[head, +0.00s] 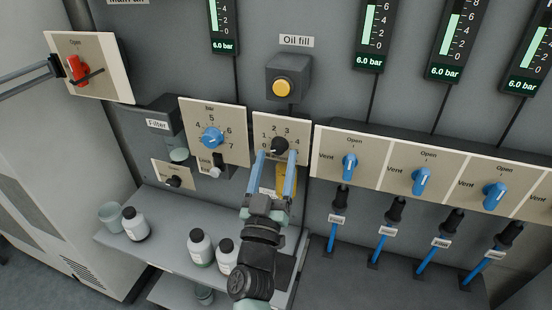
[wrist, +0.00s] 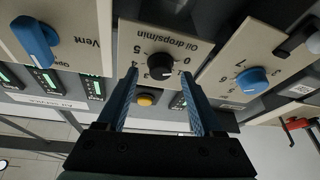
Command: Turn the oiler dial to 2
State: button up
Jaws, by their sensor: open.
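The oiler dial is a small black knob (head: 279,145) on a beige plate (head: 262,122) numbered in an arc. In the wrist view the same knob (wrist: 161,66) appears upside down under the words "Oil drops/min". A pale mark shows on the knob's numbered side; I cannot tell exactly which number it points at. My gripper (head: 277,154) is open, with its two blue fingers on either side of the knob. In the wrist view the gripper (wrist: 158,76) has the knob between its fingertips, with gaps at both sides. Contact is not visible.
A blue bar dial (head: 211,138) is close on the left, and blue vent valves (head: 349,166) are on the right. A yellow oil fill button (head: 283,88) sticks out above. Bottles (head: 200,247) stand on a shelf (head: 170,240) below left.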

jog(key=shift+w+d+r, duration=0.1)
jog(key=shift+w+r, duration=0.15)
jog(key=shift+w, duration=0.35)
grip_shut()
